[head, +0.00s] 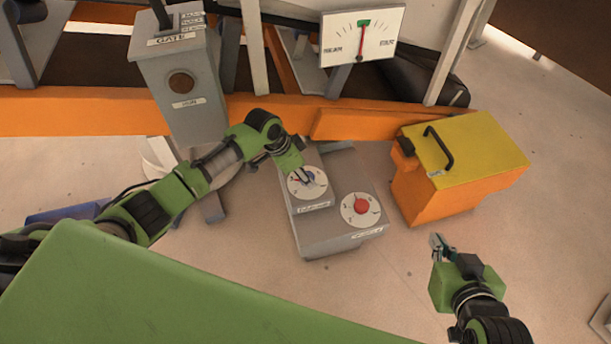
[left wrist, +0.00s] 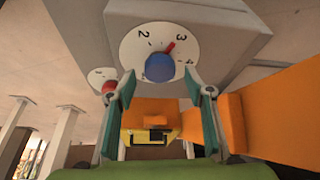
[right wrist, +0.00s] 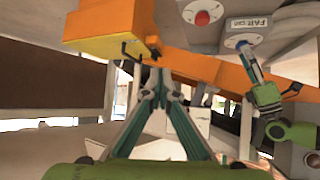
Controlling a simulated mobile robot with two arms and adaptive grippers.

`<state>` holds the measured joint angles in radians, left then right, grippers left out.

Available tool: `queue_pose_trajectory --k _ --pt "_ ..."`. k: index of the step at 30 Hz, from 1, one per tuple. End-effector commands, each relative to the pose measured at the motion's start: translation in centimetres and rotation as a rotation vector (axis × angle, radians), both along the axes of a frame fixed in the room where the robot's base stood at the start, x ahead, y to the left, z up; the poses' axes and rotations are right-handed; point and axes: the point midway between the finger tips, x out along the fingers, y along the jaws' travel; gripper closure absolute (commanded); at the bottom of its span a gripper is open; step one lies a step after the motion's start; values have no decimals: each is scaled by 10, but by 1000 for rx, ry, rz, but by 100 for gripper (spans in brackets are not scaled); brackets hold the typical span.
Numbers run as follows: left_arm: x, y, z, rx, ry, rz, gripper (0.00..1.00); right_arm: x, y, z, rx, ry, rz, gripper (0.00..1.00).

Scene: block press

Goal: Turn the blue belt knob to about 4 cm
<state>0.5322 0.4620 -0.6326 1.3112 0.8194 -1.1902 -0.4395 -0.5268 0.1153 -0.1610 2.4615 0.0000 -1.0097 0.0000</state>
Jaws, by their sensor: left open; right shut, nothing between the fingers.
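The blue knob (head: 308,180) sits on a white dial on the grey control box, partly hidden by my left gripper (head: 299,170) in the head view. In the left wrist view the blue knob (left wrist: 159,67) shows clearly. Its red pointer lies between 2 and 3, nearer 3. The left gripper (left wrist: 158,80) is open, with one fingertip on each side of the knob in that view; I cannot tell whether they touch it. My right gripper (head: 438,240) is shut and empty, well to the right of the box.
A red knob (head: 361,206) on its own dial is beside the blue one. An orange box with a yellow lid (head: 470,150) and black handle stands right of the control box (head: 335,240). A gauge (head: 361,36) and a grey GATE box (head: 180,75) stand behind, along an orange beam.

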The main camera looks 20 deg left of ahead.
Motion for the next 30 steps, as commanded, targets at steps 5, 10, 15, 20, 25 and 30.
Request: queue_pose_trajectory --k 5,10,15,20,25,30 --pt "3 -3 -10 0 -1 -1 52 16 7 16 23 -99 8 100" --pt "4 -4 -14 0 0 -1 52 22 9 24 33 -141 10 100" --pt "4 -4 -14 0 0 -1 52 22 10 26 34 -147 10 100" --pt "4 -4 -14 0 0 0 68 22 10 26 34 -146 10 100" --pt "4 -4 -14 0 0 0 91 22 10 25 34 -145 10 100" --pt "4 -4 -14 0 0 -6 91 22 10 25 34 -145 10 100"
